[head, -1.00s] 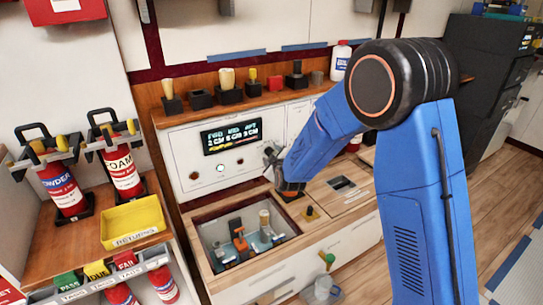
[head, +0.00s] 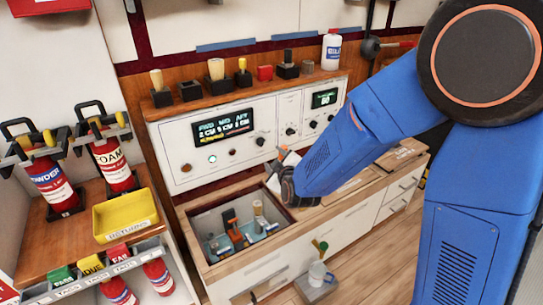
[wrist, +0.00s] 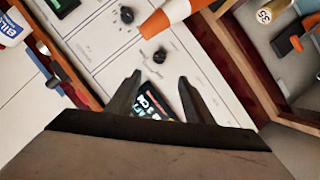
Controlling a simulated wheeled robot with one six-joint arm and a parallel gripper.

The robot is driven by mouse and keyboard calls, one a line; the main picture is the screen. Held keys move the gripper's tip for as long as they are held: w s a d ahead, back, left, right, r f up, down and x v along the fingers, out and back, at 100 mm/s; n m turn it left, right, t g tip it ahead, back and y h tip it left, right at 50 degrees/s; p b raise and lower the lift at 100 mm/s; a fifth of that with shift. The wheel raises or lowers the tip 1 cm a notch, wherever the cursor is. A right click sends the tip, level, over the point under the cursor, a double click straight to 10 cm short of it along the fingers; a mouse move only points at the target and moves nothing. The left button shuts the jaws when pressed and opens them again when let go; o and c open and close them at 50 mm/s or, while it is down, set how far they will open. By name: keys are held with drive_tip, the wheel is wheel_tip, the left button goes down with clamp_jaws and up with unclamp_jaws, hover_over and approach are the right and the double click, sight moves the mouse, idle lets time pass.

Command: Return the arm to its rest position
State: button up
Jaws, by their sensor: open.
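My blue arm (head: 350,140) reaches from the right across the counter. My gripper (head: 277,163) is over the counter, in front of the white control panel (head: 180,167) and by the right rim of the open bin (head: 195,235). In the wrist view my gripper (wrist: 160,82) has its two dark fingers apart. No held object shows between them. The panel's lit display (wrist: 152,107) shows behind the fingers, partly covered by my gripper's body. The arm hides part of the counter and panel.
An orange and white object (wrist: 172,16) lies close beyond the fingertips. Blocks and handles line the shelf, with a white bottle (head: 331,50) at its right. A yellow tray (head: 125,216) and red extinguishers (head: 112,165) stand left.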

drive_tip(key=shift+s+d+r, duration=0.1)
drive_tip(key=shift+s+d, duration=0.05)
drive_tip(key=shift+s, duration=0.25)
drive_tip(key=s+d+r+m+g+h, duration=0.1)
drive_tip(key=s+d+r+m+g, duration=0.2)
drive_tip(key=s+d, duration=0.45)
drive_tip(key=s+d+r+m+g+h, duration=0.1)
drive_tip(key=s+d+r+m+g, duration=0.25)
drive_tip(key=d, duration=0.65)
drive_tip(key=s+d+m+g+h, duration=0.1)
drive_tip(key=s+d, duration=0.3)
drive_tip(key=s, duration=0.4)
drive_tip(key=s+d+r+m, duration=0.1)
drive_tip(key=s+d+m, duration=0.2)
drive_tip(key=s+d, duration=0.2)
drive_tip(key=s+d+m+g+h, duration=0.1)
drive_tip(key=s+d, duration=0.3)
drive_tip(key=s, duration=0.8)
drive_tip(key=shift+d+r+m+g+h, duration=0.2)
drive_tip(key=shift+r+m+g+h, duration=0.15)
drive_tip(key=shift+m, duration=0.3)
